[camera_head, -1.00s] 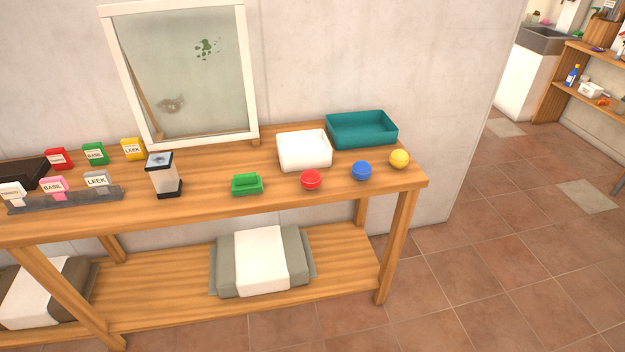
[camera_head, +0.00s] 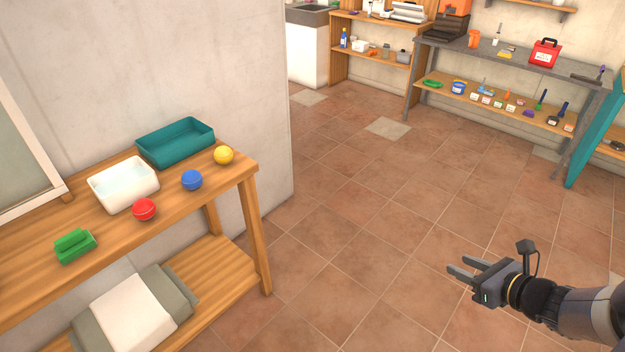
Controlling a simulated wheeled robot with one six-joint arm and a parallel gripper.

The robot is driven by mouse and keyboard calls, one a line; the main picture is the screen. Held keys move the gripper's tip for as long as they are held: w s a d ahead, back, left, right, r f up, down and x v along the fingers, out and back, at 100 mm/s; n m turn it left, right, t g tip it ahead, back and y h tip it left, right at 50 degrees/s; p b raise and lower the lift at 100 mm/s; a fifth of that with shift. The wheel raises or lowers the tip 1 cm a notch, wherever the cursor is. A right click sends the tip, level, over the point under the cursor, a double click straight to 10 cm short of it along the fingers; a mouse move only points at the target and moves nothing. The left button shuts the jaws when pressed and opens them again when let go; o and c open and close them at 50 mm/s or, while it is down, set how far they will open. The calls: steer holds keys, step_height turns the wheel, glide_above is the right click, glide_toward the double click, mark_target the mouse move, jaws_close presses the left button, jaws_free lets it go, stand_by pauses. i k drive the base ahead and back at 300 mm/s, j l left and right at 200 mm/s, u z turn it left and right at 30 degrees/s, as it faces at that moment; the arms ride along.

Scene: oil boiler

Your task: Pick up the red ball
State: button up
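The red ball (camera_head: 144,209) rests on the wooden table (camera_head: 205,217) at the left, near its front edge. It sits in front of a white bin (camera_head: 124,184), between a green block-like object and a blue ball. My gripper (camera_head: 459,272) is at the lower right, over the floor, well to the right of the table and far from the ball. Its two fingers are apart with nothing visible between them.
A blue ball (camera_head: 192,180), a yellow ball (camera_head: 223,155), a teal bin (camera_head: 176,142) and a green object (camera_head: 75,246) are also on the table. Tiled floor (camera_head: 350,220) lies clear between table and gripper. A grey workbench (camera_head: 500,58) with tools stands at the back right.

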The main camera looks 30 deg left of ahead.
mark_target(143, 208)
steer(key=j+u, duration=0.25)
steer(key=u, duration=0.25)
steer(key=i+j+u, duration=0.1)
steer(key=u, duration=0.35)
steer(key=i+j+u, duration=0.1)
steer(key=j+u, duration=0.2)
steer(key=u, duration=0.2)
steer(key=i+j, duration=0.3)
steer(key=j, duration=0.15)
steer(key=i+j, duration=0.3)
steer(key=j, duration=0.2)
